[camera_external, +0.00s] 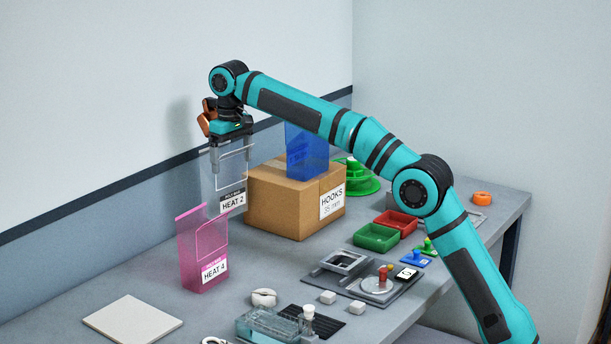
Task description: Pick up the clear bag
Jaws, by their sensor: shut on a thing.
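A clear bag (222,190) with a black and white label reading "HEAT 2" hangs upright in my gripper (232,160). My gripper points down and is shut on the upper part of the bag. The bag is in front of the left side of a cardboard box and just above and behind a pink bag. Its lower edge appears to be off the table, near the top of the pink bag; whether they touch I cannot tell.
A pink bag (203,255) labelled "HEAT 4" stands on the table. The cardboard box (280,210) labelled "HOOKS" has a blue bag (307,152) on top. A white plate (131,322), red tray (396,222) and green tray (377,237) lie around. The wall is close behind.

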